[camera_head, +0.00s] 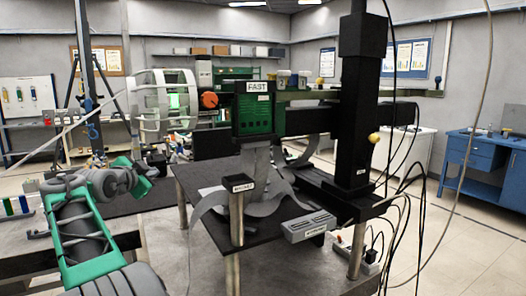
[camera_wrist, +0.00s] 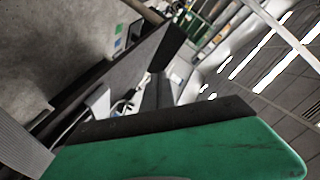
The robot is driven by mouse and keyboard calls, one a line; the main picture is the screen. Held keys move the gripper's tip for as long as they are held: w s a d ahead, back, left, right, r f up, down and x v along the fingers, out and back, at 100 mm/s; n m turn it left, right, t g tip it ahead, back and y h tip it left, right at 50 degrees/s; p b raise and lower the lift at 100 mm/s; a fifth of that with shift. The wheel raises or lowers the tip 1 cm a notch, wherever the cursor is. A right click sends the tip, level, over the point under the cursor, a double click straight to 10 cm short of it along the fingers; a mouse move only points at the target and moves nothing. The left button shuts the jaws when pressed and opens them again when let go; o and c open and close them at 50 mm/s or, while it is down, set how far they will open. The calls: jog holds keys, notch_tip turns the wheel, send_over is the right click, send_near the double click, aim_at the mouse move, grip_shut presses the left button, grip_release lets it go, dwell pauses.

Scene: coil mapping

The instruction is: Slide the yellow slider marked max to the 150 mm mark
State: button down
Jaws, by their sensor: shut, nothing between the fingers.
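The task's slider cannot be picked out for sure, and no "max" label or 150 mm mark is readable. A small yellow knob (camera_head: 374,138) sticks out from the right side of the black upright column. My gripper (camera_head: 155,162) is at the end of my green and grey arm, left of the machine and apart from both knobs. It is small and partly unclear there. In the wrist view a green part of my gripper with a black edge (camera_wrist: 170,125) fills the foreground. It is shut and empty.
A dark table (camera_head: 190,180) carries the machine, with a green box labelled FAST (camera_head: 256,115). A labelled post (camera_head: 238,210) and a grey box (camera_head: 306,226) stand at its front. Cables hang at the right. A blue workbench (camera_head: 480,160) stands far right, with clear floor before it.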

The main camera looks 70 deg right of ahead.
jog(key=s+d+r+m+g+h+b, duration=0.1)
jog(key=s+d+r+m+g+h, duration=0.15)
jog(key=s+d+m+g, duration=0.5)
jog(key=s+d+r+m+g+y+b, duration=0.1)
jog(key=s+d+m+g, duration=0.2)
jog(key=s+m+g, duration=0.55)
jog(key=s+d+m+g+b, duration=0.1)
jog(key=s+d+m+g, duration=0.3)
jog(key=s, duration=0.8)
jog(key=s+d+r+m+t+p, duration=0.1)
jog(key=s+d+r+p, duration=0.3)
jog(key=s+d+p, duration=0.3)
jog(key=shift+p+x, duration=0.35)
jog(key=shift+x, duration=0.85)
jog(key=shift+w+d+t, duration=0.15)
jog(key=shift+w+t, duration=0.05)
jog(key=shift+t, duration=0.1)
